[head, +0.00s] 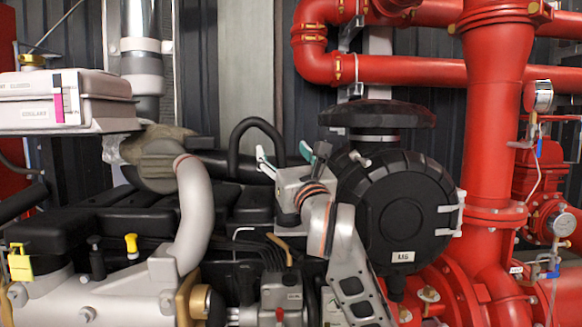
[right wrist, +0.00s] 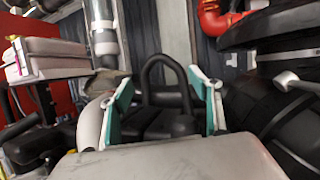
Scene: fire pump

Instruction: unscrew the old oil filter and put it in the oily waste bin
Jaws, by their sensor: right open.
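My right gripper (head: 285,160) is raised above the engine, with its two teal-padded fingers spread apart and nothing between them. It also shows in the right wrist view (right wrist: 167,105), where a black looped hose (right wrist: 165,66) appears beyond the gap between the fingers. I cannot pick out the old oil filter for certain in either view; my right arm and gripper cover part of the engine. The oily waste bin is not in view. My left gripper is not in view.
The engine has a grey curved pipe (head: 194,215) left of my arm. A large black round housing (head: 395,213) stands close on the right. Red pipes (head: 490,110) and gauges fill the right side. A grey coolant tank (head: 65,100) sits upper left. A yellow-handled dipstick (head: 131,243) stands on the engine.

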